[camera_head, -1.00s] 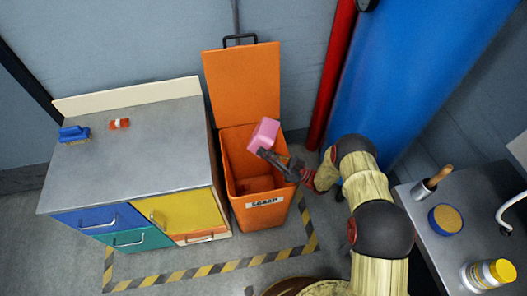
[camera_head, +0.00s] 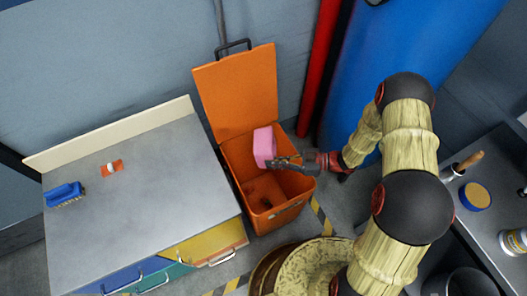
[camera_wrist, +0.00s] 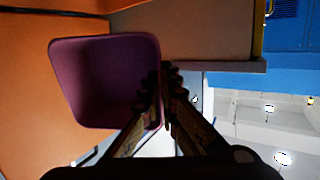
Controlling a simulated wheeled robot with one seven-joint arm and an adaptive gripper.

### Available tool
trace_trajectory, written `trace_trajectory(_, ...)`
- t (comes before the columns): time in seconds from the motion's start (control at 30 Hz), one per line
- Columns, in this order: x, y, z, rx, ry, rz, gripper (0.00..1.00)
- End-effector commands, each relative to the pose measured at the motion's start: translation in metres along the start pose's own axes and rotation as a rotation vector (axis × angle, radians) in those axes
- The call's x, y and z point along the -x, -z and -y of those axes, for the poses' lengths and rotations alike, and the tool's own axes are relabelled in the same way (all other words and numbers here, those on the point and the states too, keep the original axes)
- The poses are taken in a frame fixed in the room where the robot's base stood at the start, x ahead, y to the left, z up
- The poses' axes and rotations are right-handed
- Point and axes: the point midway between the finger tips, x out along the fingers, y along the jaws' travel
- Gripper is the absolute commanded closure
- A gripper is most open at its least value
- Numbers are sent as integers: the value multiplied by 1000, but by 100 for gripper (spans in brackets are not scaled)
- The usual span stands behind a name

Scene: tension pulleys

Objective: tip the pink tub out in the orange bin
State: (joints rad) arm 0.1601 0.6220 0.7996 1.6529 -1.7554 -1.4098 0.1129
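The pink tub (camera_head: 264,147) is in my gripper (camera_head: 279,163) over the back part of the open orange bin (camera_head: 240,163). My gripper reaches in from the right, across the bin's right rim. In the wrist view the tub's open mouth (camera_wrist: 98,80) faces the camera, so the tub lies tipped on its side. The inside that shows looks empty. My gripper's fingers (camera_wrist: 165,97) are closed on the tub's wall at its rim. Small dark brownish shapes show low in the bin; I cannot tell what they are.
The bin's lid (camera_head: 236,92) stands open against the wall. A grey-topped cabinet (camera_head: 140,200) stands left of the bin, with a blue brush (camera_head: 64,194) and a small orange item (camera_head: 111,168) on it. A red pipe (camera_head: 318,70) and blue tank (camera_head: 400,60) stand behind my arm.

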Motion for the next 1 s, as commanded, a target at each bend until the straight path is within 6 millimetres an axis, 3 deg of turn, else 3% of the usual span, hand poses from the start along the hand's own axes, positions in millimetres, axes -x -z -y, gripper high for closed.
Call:
trace_trajectory(0.23, -4, 12, 4, 13, -4, 129, 100)
trace_trajectory(0.7, -35, 28, 7, 52, -30, 637, 100)
trace_trajectory(1.0, -48, 35, 8, 63, -44, 860, 100)
